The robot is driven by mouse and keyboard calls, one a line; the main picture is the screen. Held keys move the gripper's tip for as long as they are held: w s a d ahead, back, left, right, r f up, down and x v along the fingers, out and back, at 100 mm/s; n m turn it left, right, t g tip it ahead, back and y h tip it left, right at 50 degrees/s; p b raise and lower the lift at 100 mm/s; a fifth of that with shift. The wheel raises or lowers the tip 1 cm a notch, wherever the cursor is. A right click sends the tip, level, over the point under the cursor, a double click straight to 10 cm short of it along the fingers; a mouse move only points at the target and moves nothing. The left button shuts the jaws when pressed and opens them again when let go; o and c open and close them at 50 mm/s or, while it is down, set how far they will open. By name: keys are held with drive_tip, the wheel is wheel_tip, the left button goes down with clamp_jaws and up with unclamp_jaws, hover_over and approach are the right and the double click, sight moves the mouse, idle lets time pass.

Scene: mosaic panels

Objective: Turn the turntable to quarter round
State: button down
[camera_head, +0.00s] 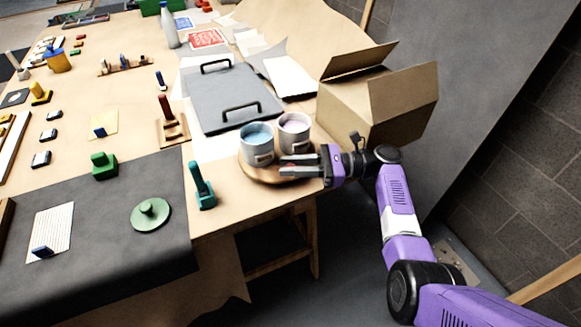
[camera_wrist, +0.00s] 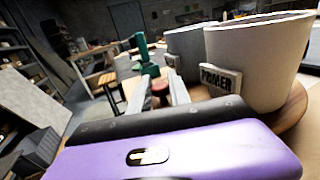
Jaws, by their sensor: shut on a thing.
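The turntable (camera_head: 250,174) is a round wooden board near the table's front right corner. It also shows in the wrist view (camera_wrist: 292,112), at the right. It carries a pot with blue contents (camera_head: 257,148) and a pot with pale lilac contents (camera_head: 295,135). In the wrist view the near pot (camera_wrist: 255,65) bears a "PRIMER" label. My gripper (camera_head: 285,166) reaches in from the right, low over the board's front edge. Its fingers are shut on a dark red knob (camera_wrist: 160,89), mostly hidden by the fingers in the head view.
An open cardboard box (camera_head: 375,105) stands close behind my gripper. A grey tray with handles (camera_head: 230,98) lies behind the pots. A teal stamp-like tool (camera_head: 203,188) stands left of the turntable. The floor in front of the table edge is free.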

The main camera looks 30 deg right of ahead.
idle(0.4)
drive_tip(key=c, duration=1.3)
unclamp_jaws()
drive_tip(key=shift+b+v, duration=0.65)
drive_tip(key=shift+v, duration=3.25)
